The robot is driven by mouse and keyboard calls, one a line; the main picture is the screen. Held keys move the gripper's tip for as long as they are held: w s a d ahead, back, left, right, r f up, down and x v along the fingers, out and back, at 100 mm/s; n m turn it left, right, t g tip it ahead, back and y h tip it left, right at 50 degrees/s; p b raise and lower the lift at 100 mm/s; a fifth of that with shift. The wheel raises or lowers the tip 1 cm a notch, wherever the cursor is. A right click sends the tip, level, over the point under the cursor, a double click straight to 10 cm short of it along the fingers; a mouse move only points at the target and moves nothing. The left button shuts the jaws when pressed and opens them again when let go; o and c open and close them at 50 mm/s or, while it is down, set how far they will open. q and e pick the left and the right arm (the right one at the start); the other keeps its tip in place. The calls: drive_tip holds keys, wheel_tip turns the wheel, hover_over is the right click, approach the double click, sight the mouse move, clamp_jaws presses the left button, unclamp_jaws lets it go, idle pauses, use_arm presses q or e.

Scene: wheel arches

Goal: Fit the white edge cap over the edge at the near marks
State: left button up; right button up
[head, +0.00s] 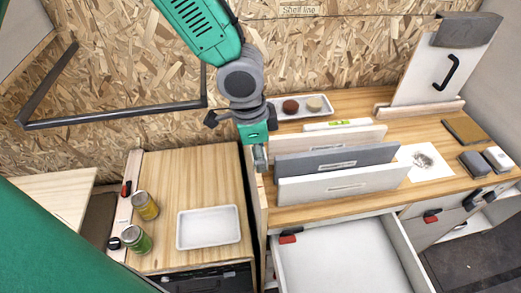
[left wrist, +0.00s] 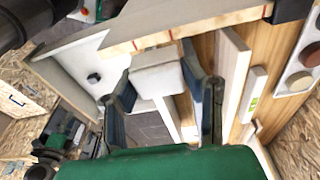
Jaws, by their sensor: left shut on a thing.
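My left gripper (head: 260,158) comes down from the top in the head view, at the left ends of the upright panels on the right worktop. In the left wrist view its two fingers (left wrist: 160,78) are shut on the white edge cap (left wrist: 157,70). The cap is a small pale block between the fingertips. Just beyond it runs a pale wooden edge (left wrist: 190,30) with several red marks. I cannot tell whether the cap touches this edge. The cap is mostly hidden by the gripper in the head view. My right gripper is not in view.
A front white panel (head: 340,184), a grey panel (head: 335,160) and a rear pale panel (head: 330,138) stand upright close together. A white drawer (head: 350,260) is open below. A white tray (head: 208,228) and two jars (head: 145,205) are on the left table.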

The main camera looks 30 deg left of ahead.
sight(261, 178)
use_arm(q)
drive_tip(key=shift+s+d+f, duration=0.1)
drive_tip(key=shift+s+f, duration=0.1)
drive_tip(key=shift+f, duration=0.15)
drive_tip(key=shift+s+d+f+b, duration=0.1)
drive_tip(key=shift+s+f+b, duration=0.05)
drive_tip(key=shift+f+b, duration=0.35)
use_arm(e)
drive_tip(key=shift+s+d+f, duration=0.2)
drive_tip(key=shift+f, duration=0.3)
use_arm(q)
drive_tip(key=shift+f+b, duration=0.6)
drive_tip(key=shift+f, duration=0.05)
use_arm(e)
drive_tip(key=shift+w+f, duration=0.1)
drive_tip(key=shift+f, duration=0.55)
use_arm(q)
drive_tip(key=shift+f+b, duration=0.35)
drive_tip(key=shift+b, duration=0.05)
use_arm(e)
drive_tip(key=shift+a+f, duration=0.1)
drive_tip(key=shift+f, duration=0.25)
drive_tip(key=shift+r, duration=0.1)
use_arm(q)
drive_tip(key=shift+f, duration=0.1)
drive_tip(key=shift+f, duration=0.35)
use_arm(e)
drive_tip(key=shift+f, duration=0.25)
